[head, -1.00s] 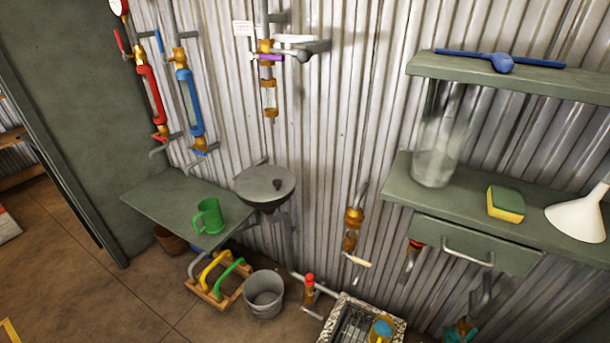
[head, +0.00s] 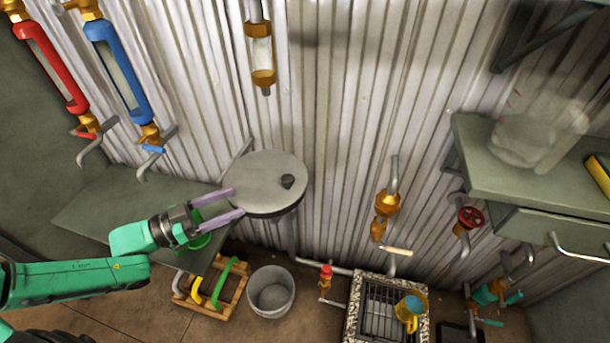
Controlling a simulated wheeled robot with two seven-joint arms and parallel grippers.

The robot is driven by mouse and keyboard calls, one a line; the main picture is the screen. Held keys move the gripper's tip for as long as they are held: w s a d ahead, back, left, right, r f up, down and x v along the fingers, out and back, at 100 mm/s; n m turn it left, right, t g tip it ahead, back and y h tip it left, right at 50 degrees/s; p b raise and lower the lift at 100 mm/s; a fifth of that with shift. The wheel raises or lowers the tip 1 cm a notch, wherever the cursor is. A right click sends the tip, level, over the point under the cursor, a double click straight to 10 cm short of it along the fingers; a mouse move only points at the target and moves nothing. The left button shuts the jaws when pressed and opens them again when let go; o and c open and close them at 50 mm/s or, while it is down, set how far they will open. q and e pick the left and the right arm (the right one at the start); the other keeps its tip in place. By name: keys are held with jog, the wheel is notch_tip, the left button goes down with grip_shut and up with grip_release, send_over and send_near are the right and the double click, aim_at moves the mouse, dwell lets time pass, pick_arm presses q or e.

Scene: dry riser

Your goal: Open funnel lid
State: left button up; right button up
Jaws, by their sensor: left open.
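The funnel lid (head: 262,180) is a round grey disc with a small dark knob (head: 287,181) on its right part. It lies flat and closed over the funnel, which is fixed by the corrugated wall; the funnel's inside is hidden. My left gripper (head: 238,204) is open, its two pale purple fingers pointing right. In the picture its fingertips reach the left edge of the lid, short of the knob; I cannot tell whether they touch it. My right gripper is not in view.
A green shelf (head: 95,215) with a green mug (head: 200,238), partly hidden by my gripper, is left of the funnel. A grey bucket (head: 271,292) and a wooden rack (head: 232,288) stand below. A floor grate (head: 385,308) and a green drawer unit (head: 500,170) are at right.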

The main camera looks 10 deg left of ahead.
aim_at(282, 182)
pick_arm(q)
jog(key=b+x, duration=0.2)
jog(key=x, duration=0.1)
jog(key=b+x, duration=0.1)
jog(key=x, duration=0.1)
jog(key=shift+s+d+r, duration=0.2)
jog(key=shift+r, duration=0.15)
jog(key=x, duration=0.7)
jog(key=shift+a+r, duration=0.15)
jog(key=shift+w+d, duration=0.4)
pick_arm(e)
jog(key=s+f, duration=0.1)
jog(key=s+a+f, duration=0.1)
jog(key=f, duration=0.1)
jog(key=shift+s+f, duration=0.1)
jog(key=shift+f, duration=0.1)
pick_arm(q)
grip_shut()
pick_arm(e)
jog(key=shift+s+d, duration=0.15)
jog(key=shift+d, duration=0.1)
